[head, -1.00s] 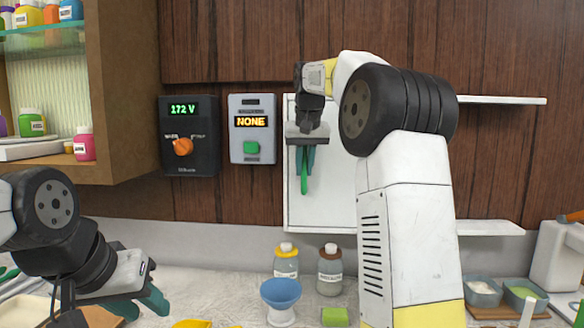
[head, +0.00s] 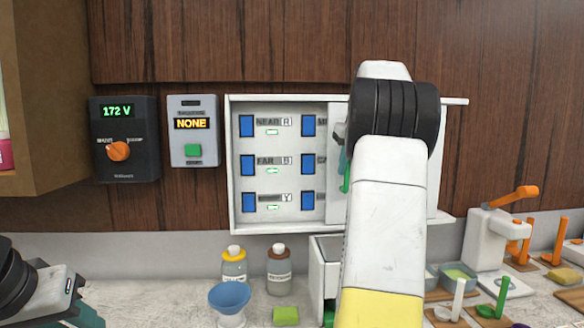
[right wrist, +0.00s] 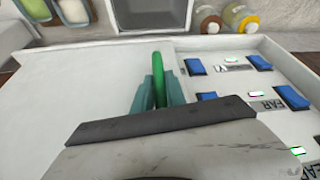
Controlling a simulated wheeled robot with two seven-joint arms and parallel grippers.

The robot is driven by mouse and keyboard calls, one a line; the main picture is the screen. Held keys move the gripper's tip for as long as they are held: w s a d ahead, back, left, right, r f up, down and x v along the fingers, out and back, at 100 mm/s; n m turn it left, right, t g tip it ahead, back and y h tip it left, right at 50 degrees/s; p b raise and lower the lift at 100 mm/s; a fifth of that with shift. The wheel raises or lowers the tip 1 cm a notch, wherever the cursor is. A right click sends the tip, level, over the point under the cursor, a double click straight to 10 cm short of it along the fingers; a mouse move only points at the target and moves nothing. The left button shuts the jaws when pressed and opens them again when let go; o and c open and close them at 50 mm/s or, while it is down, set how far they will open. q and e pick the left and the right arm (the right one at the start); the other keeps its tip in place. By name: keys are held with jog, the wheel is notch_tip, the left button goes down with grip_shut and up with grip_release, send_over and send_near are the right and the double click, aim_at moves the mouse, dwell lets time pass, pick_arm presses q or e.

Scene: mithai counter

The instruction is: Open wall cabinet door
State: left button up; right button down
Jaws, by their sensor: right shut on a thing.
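The white wall cabinet (head: 232,165) hangs on the wood panelling. Its sliding white door (head: 337,118) stands to the right, so the left part of the cabinet is uncovered, with blue switches (head: 247,126), small lit indicators and labels. My right gripper (head: 343,163) is shut on the green door handle (head: 347,180), mostly hidden behind my arm. In the right wrist view the teal fingers (right wrist: 158,92) close around the green handle (right wrist: 157,68), with the door panel (right wrist: 60,90) around it. My left gripper (head: 88,318) is low at the left, cut off by the frame edge.
A voltage dial box (head: 125,165) and a grey box reading NONE (head: 194,135) are left of the cabinet. Below stand two bottles (head: 234,268), a blue bowl (head: 229,297) and a green sponge (head: 286,315). A white press with an orange handle (head: 485,240) is at right.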

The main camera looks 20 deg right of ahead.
jog(key=s+d, duration=0.2)
jog(key=d, duration=0.4)
jog(key=shift+d, duration=0.2)
jog(key=c, duration=1.4)
grip_release()
jog(key=shift+w, duration=0.1)
jog(key=shift+o, duration=0.2)
jog(key=v, duration=0.7)
jog(key=shift+r, duration=0.4)
jog(key=shift+s, duration=0.25)
